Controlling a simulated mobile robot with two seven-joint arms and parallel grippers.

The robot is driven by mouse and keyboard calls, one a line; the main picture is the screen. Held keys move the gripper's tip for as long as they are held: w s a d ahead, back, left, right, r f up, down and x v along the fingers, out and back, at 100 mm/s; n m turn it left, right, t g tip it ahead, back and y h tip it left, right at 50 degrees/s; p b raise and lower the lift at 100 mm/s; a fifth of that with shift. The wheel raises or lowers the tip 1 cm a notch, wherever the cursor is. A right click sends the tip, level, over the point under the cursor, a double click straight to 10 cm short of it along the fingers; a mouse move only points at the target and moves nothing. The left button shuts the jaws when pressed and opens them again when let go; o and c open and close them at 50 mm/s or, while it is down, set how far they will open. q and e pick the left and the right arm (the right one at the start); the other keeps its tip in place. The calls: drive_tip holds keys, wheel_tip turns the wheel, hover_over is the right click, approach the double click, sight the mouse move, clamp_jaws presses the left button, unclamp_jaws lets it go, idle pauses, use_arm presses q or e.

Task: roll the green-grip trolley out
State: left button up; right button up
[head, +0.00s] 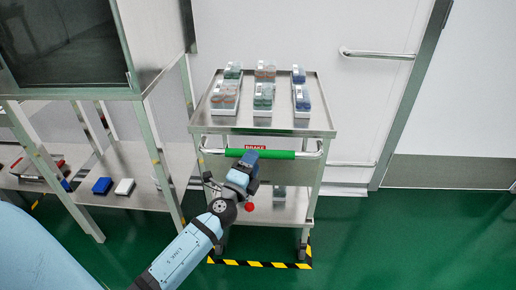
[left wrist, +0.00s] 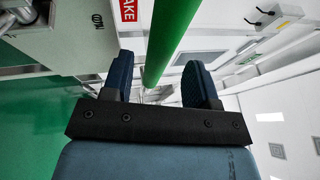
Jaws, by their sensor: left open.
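The steel trolley (head: 310,122) stands against the white wall, with a green grip (head: 285,155) along its front push handle. My left gripper (head: 247,160) is at the middle of the green grip in the head view. In the left wrist view, the green grip (left wrist: 172,38) runs between the two dark blue fingers of my left gripper (left wrist: 160,78). The fingers are apart, one on each side of the grip; whether either touches it is not clear. A red brake label (left wrist: 128,10) shows beside the grip. My right gripper is in neither view.
Racks of vials (head: 263,97) stand on the trolley's top. Yellow-black floor tape (head: 262,264) marks the trolley's front. A steel bench (head: 138,160) stands close on the left. Green floor (head: 400,235) is clear at right.

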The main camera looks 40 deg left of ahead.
use_arm(q)
drive_tip(key=shift+x, duration=2.05)
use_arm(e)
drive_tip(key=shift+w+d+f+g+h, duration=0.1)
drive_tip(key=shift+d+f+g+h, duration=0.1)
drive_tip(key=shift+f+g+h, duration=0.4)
use_arm(q)
drive_tip(key=shift+f, duration=0.1)
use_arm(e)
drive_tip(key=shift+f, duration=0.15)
use_arm(q)
clamp_jaws()
